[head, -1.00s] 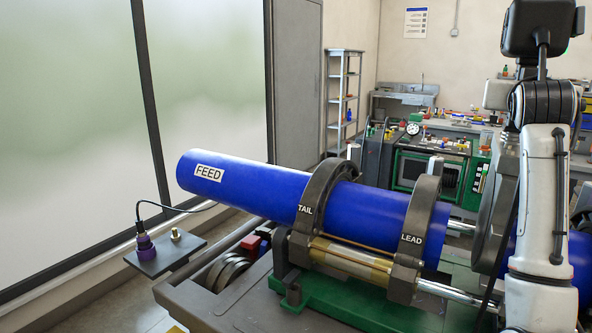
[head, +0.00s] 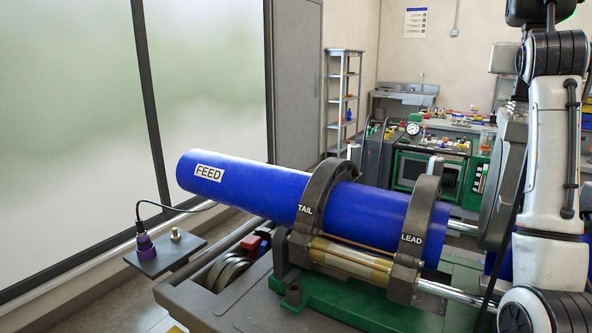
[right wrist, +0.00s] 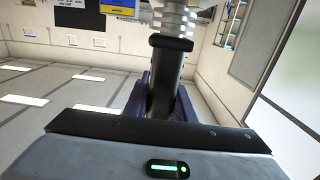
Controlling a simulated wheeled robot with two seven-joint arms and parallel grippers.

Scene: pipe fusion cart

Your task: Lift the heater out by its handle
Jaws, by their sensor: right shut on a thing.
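The heater (head: 508,170), a dark grey round plate, stands on edge at the right of the head view, between the LEAD clamp ring and my right arm, which hides part of it. Its handle is not clear in the head view. The right gripper is shut on the heater's handle. My left gripper is out of view.
The blue FEED pipe (head: 265,190) lies in the TAIL ring (head: 322,195) and LEAD ring (head: 418,215) on the green-framed cart (head: 330,297). A plug on a black cable (head: 145,247) sits on a side plate at left. Benches stand behind.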

